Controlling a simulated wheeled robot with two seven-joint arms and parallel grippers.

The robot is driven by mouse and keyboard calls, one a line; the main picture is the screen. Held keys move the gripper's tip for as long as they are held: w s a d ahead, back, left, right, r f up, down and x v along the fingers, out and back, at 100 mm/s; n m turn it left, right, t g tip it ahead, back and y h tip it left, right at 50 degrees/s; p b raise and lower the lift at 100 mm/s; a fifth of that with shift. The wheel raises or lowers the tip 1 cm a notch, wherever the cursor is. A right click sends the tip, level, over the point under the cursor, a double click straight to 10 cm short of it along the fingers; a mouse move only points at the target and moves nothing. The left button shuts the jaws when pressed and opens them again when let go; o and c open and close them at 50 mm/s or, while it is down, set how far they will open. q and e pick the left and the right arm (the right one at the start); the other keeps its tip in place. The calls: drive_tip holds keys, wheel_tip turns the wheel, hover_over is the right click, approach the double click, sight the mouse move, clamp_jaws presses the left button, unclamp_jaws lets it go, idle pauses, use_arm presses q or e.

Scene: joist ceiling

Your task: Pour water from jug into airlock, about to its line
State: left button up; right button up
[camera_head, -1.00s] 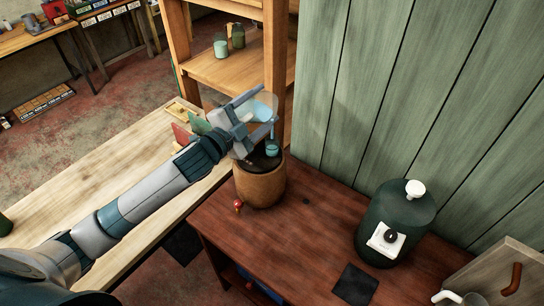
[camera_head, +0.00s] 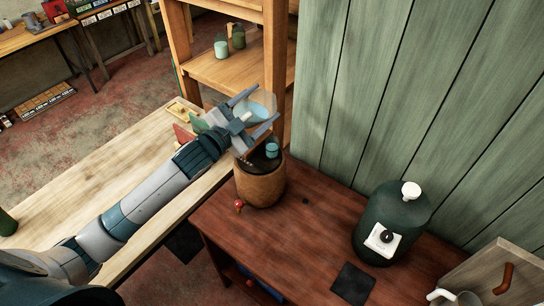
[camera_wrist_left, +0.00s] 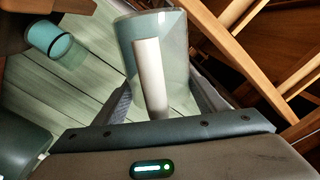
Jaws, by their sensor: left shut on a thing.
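My left gripper (camera_head: 264,104) is shut on a clear jug (camera_head: 261,98) with pale blue water in it and holds it above the brown fermenting crock (camera_head: 260,186). In the left wrist view the jug (camera_wrist_left: 174,38) stands between the fingers, its pale handle towards me. The airlock (camera_head: 272,149), a small teal-tinted clear cup, stands on the crock's dark lid, just below the jug. It also shows in the left wrist view (camera_wrist_left: 54,43). No water stream shows between them now. The exact level against the airlock's line is too small to read. My right gripper is out of view.
The crock stands on a red-brown table (camera_head: 300,240). A dark green canister (camera_head: 392,222) with a white knob stands right of it. A green plank wall (camera_head: 400,90) rises behind, and a wooden shelf (camera_head: 230,72) stands behind the jug. A pale bench (camera_head: 90,190) lies left.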

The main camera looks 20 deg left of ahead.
sight(259, 99)
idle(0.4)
use_arm(q)
drive_tip(key=shift+a+r+n+p, duration=0.1)
drive_tip(key=shift+r+n+p, duration=0.05)
drive_tip(key=shift+n+p, duration=0.8)
drive_tip(key=shift+n+b, duration=0.35)
drive_tip(key=shift+n, duration=0.7)
drive_tip(key=n, duration=0.4)
drive_tip(key=shift+r, duration=1.9)
